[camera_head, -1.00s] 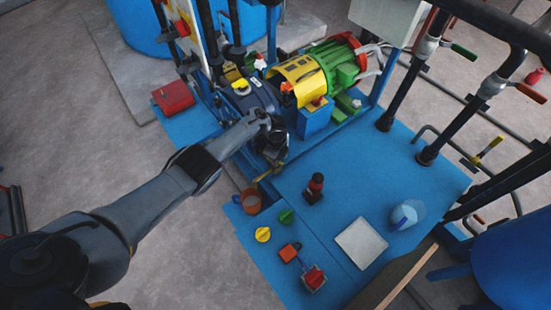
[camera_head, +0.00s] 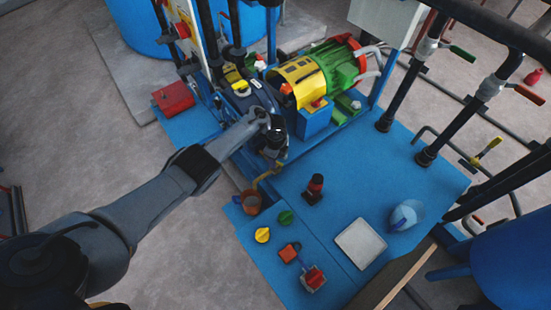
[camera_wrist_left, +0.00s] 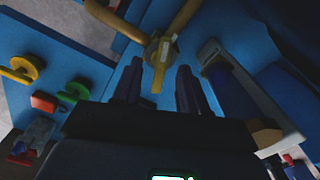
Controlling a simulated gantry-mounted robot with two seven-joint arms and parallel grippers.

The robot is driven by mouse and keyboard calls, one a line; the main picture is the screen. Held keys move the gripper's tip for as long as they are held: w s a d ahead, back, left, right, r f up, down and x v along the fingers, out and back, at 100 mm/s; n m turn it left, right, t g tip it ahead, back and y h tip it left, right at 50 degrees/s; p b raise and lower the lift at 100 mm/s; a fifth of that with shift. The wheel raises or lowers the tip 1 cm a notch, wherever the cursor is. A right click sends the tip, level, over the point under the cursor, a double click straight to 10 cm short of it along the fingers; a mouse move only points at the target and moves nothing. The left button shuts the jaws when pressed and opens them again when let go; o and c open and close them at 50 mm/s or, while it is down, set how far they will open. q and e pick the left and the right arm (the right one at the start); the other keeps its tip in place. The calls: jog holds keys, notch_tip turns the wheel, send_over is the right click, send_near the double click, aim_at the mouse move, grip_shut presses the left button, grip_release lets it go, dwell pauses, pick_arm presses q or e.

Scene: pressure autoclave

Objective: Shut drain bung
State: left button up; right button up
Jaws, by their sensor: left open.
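In the left wrist view, a yellow lever (camera_wrist_left: 159,66) sits on a brass-coloured valve body with a yellow pipe (camera_wrist_left: 184,15); I take it for the drain bung. My left gripper (camera_wrist_left: 160,67) is open, with one dark finger on each side of the lever in the picture. I cannot tell whether either finger touches it. In the head view, my left gripper (camera_head: 272,158) points down beside the blue pump, above the yellow drain pipe (camera_head: 266,177). The lever is hidden there by my wrist. My right gripper is not in view.
A brown cup (camera_head: 251,201) stands below the pipe. The pump and motor (camera_head: 325,70) stand close behind my gripper.

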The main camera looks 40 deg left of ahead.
pick_arm(q)
notch_tip(320, 180, up, 10)
jog(key=p, duration=0.4)
jog(key=shift+f, duration=0.1)
